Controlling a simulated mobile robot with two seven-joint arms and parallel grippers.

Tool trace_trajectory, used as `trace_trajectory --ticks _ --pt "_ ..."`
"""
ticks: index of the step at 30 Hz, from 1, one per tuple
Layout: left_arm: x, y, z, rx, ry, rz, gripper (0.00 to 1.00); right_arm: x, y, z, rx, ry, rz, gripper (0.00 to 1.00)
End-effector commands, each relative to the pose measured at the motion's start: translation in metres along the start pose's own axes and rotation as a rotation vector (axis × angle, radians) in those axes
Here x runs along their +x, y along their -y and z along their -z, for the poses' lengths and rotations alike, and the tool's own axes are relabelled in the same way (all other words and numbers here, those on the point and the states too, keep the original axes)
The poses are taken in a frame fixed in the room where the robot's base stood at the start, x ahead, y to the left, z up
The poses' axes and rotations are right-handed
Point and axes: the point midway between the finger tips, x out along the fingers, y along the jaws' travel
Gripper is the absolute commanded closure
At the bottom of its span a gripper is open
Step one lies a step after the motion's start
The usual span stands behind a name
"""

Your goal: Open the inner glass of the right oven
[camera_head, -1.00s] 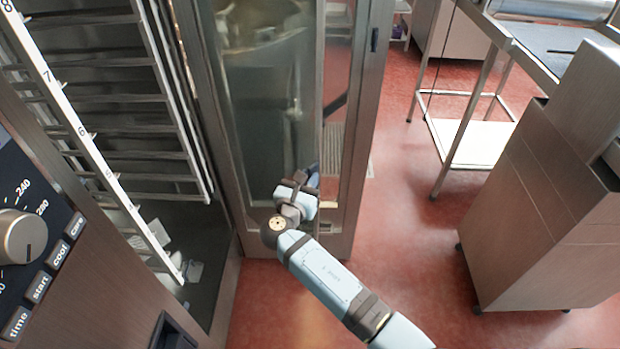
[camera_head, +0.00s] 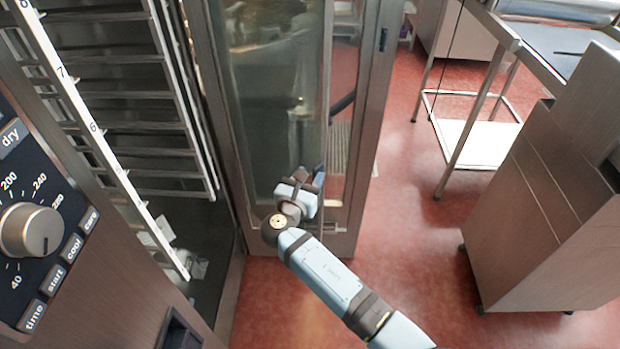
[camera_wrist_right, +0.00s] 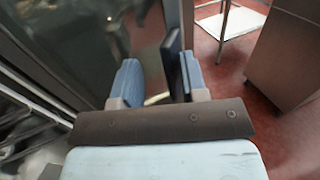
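The oven door (camera_head: 375,120) stands swung open, with a metal frame. Its inner glass (camera_head: 260,130) is a tall pane inside that frame, and it also fills the upper left of the right wrist view (camera_wrist_right: 90,45). The oven's rack chamber is open at the left. My right gripper (camera_head: 309,182) is at the lower right part of the pane, near its edge. In the right wrist view its two blue fingers (camera_wrist_right: 159,62) are apart. A dark upright strip (camera_wrist_right: 172,60) shows between them, nearer the right finger; I cannot tell whether they touch it. My left gripper is out of view.
The oven's control panel with a knob (camera_head: 31,230) is at the left, beside the rack rails (camera_head: 130,85). A metal cabinet (camera_head: 545,200) and a wheel-less-looking table frame (camera_head: 480,145) stand at the right. Red floor (camera_head: 400,220) is free between door and cabinet.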

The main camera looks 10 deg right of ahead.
Motion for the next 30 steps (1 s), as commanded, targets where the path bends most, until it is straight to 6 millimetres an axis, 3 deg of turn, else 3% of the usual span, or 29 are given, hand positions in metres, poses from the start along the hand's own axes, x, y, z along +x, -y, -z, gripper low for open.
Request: trace_trajectory --ticks 20,26,30 --pt "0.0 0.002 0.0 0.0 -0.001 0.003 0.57 0.0 0.002 -0.002 -0.004 -0.003 0.003 0.64" --pt "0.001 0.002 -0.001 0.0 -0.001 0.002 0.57 0.0 0.001 -0.036 0.001 -0.001 0.004 0.64" --pt "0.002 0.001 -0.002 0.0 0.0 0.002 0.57 0.0 0.001 -0.071 0.002 0.0 0.003 0.64"
